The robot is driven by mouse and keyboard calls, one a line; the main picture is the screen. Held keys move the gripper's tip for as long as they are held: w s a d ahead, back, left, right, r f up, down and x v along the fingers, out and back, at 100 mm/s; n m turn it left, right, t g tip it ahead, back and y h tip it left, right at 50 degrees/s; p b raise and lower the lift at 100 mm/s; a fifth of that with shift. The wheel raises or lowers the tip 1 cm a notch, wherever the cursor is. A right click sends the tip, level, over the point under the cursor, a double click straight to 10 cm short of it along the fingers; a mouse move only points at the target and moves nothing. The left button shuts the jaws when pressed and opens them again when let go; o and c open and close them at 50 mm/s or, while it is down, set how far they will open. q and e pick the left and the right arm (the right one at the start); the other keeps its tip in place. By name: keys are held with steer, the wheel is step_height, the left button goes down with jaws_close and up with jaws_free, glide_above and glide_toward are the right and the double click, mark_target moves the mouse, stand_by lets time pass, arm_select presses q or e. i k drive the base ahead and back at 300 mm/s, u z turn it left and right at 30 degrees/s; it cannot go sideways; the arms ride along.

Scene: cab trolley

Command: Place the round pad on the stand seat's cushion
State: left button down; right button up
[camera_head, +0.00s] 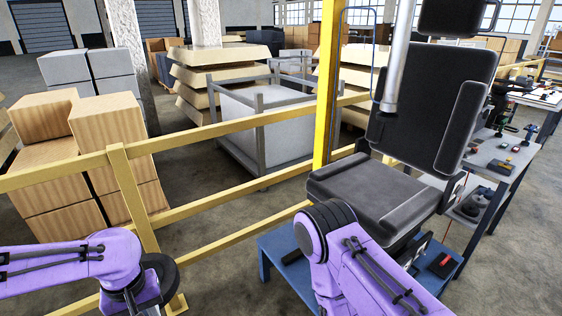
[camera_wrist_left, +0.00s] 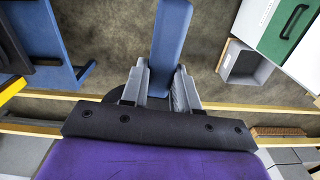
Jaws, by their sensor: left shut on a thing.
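The stand seat is dark grey, with a flat cushion (camera_head: 375,196), a tall backrest and an armrest, on a blue stand (camera_head: 275,250) in the head view. The cushion's visible top is bare. In the left wrist view my left gripper (camera_wrist_left: 159,90) is shut on a blue thing, which I take to be the round pad (camera_wrist_left: 172,38). It appears as a narrow band running to the top edge, so its round outline does not show. In the head view my left arm is at lower left, away from the seat. My right gripper is out of view.
A yellow railing (camera_head: 200,136) and post (camera_head: 328,85) stand behind and left of the seat. A grey side table (camera_head: 490,165) with small items is to its right. A grey bin (camera_wrist_left: 245,66) and a green-and-white case (camera_wrist_left: 290,35) show in the wrist view.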

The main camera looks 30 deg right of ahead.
mark_target(364, 186)
steer(key=i, duration=1.65)
steer(key=z, duration=1.35)
steer(key=i, duration=0.9)
steer(key=z, duration=2.05)
steer(key=i, duration=0.5)
steer(key=u, duration=0.05)
